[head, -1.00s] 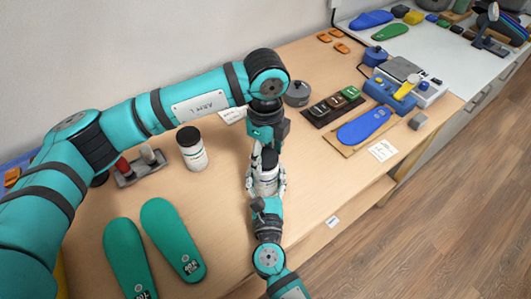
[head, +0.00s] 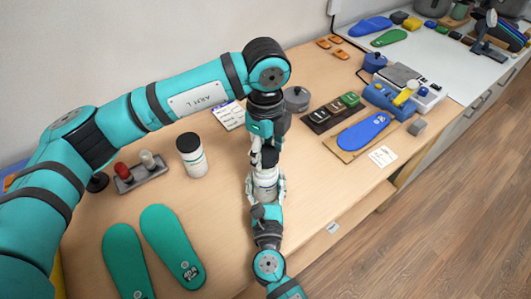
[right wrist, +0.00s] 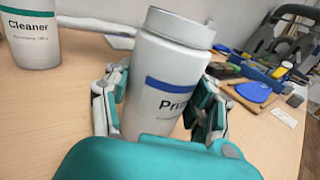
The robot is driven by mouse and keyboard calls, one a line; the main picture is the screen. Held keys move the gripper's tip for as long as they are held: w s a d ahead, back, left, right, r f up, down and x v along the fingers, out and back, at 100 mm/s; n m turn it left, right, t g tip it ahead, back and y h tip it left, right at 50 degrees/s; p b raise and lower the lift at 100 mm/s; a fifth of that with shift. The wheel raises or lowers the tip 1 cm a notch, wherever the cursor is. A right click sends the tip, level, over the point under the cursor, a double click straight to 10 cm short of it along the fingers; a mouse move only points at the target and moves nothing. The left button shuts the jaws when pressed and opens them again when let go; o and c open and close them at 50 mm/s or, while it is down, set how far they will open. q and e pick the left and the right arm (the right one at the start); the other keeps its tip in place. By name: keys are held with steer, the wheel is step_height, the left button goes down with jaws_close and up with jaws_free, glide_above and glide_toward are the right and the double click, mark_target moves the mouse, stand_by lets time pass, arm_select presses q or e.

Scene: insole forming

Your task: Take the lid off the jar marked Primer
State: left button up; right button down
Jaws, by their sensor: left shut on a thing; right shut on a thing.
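The white jar (head: 265,178) with a blue band and a label starting "Pri" (right wrist: 172,98) stands near the table's front edge. My right gripper (head: 265,192) is shut around its body; its fingers flank the jar in the right wrist view (right wrist: 160,115). My left gripper (head: 263,156) is just above the jar, pointing down, shut on the dark lid (head: 269,156). The lid is mostly hidden by the fingers, and the gap to the jar is hard to see from the head.
A white Cleaner jar (head: 191,157) with a black lid stands to the left, beside a grey holder (head: 138,172). Green insoles (head: 170,245) lie at the front left. A blue insole (head: 363,131) on a board and a grey pot (head: 296,99) are to the right.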

arm_select(q)
step_height(320, 180, up, 3)
steer(key=shift+f, duration=0.2)
arm_select(e)
steer(key=shift+c, duration=1.7)
jaws_free()
steer(key=shift+s, duration=0.1)
steer(key=s, duration=1.1)
steer(key=shift+s+d, duration=0.25)
steer(key=shift+s, duration=0.15)
arm_select(q)
steer(key=shift+s+f, duration=0.1)
arm_select(e)
steer(key=shift+s, duration=0.15)
